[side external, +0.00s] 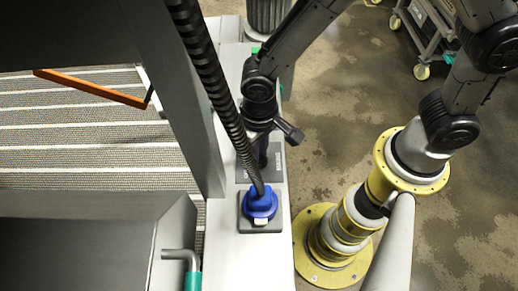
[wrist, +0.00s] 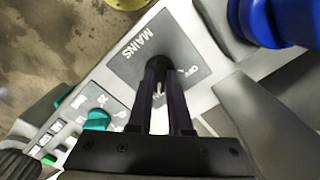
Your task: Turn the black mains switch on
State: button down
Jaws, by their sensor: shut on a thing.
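The black mains switch (wrist: 150,66) sits on a dark grey plate marked MAINS (wrist: 123,68) in the wrist view. My gripper (wrist: 160,88) reaches down over the plate, with its two dark fingers shut on the switch. The fingers cover much of the switch, so which way it is turned is not clear. In the side external view, the plate (side external: 278,170) lies on the white panel and my gripper (side external: 262,158) comes down onto it from above. There the switch is hidden by the fingers.
A blue connector (side external: 260,205) with a black ribbed hose (side external: 215,80) stands close to the plate. Green knobs (wrist: 97,118) are on the panel at the plate's other side. A grey post (side external: 180,90) and a green-handled lever (side external: 193,278) are at the left.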

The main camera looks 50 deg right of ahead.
jog(key=c, duration=0.8)
grip_release()
jog(key=shift+c, duration=0.2)
notch_tip(320, 180, up, 14)
jog(key=shift+d, duration=0.1)
jog(key=d+r+m+t+y, duration=0.1)
jog(key=d+r+m+t, duration=0.2)
jog(key=d+r, duration=0.9)
jog(key=s+d+f+n+t+h, duration=0.1)
jog(key=s+d+f+n+t, duration=0.1)
jog(key=s+d, duration=0.8)
jog(key=shift+f+n+t, duration=0.3)
jog(key=shift+f+n, duration=0.3)
jog(key=shift+f, duration=0.2)
